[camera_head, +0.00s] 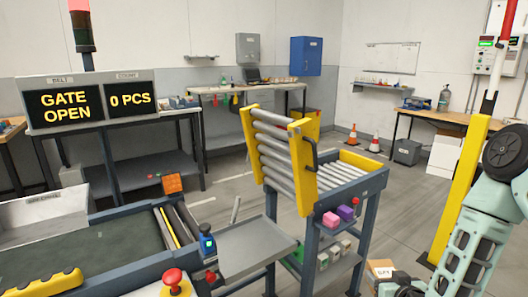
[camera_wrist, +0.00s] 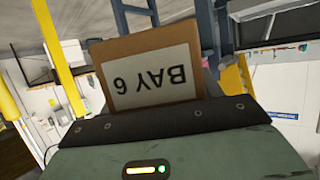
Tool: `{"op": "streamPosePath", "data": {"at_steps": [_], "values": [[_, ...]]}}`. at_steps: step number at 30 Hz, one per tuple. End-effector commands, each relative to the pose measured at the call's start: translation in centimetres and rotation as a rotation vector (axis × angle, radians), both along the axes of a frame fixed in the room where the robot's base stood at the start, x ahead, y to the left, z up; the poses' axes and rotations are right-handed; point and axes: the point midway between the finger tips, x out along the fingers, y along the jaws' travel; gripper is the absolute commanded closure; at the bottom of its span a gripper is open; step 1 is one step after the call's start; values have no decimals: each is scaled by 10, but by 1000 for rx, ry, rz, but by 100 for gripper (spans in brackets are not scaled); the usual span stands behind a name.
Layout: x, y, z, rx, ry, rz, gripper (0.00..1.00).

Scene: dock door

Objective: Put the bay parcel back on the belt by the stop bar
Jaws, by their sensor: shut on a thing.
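The bay parcel is a brown cardboard box with a white label reading BAY 6, upside down in the wrist view (camera_wrist: 152,78). In the head view a small brown box with a white label (camera_head: 381,268), likely the same parcel, shows low at the right. My gripper (camera_wrist: 150,122) is shut on the parcel, its dark edge across the box's near side; it shows partly at the bottom of the head view (camera_head: 402,287). The dark green belt (camera_head: 90,246) is at the lower left, well away from the parcel. A yellow strip (camera_head: 167,228) crosses the belt's right end; I cannot tell if it is the stop bar.
A yellow-sided roller gate (camera_head: 284,150) stands raised beside a roller conveyor (camera_head: 340,175), between parcel and belt. A grey plate (camera_head: 245,250) lies right of the belt. A sign (camera_head: 90,104) reads GATE OPEN, 0 PCS. A red button (camera_head: 173,278) and yellow post (camera_head: 460,190) stand nearby.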

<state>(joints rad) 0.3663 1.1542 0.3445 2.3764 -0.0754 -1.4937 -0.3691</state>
Motion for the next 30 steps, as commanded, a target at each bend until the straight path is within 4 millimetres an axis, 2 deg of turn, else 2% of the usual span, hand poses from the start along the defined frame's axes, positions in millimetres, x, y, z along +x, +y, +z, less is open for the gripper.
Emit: {"op": "streamPosePath", "data": {"at_steps": [1, 6, 9, 15, 21, 24, 30], "values": [[1, 1, 27, -1, -2, 2, 65], [1, 0, 62, -1, -2, 2, 65], [1, 0, 75, -1, -2, 2, 65], [-2, 0, 88, -1, -2, 0, 65], [-34, 1, 103, -1, 0, 3, 65], [-43, 1, 108, -3, -2, 3, 65], [-45, 0, 109, -1, -4, 0, 65]]}}
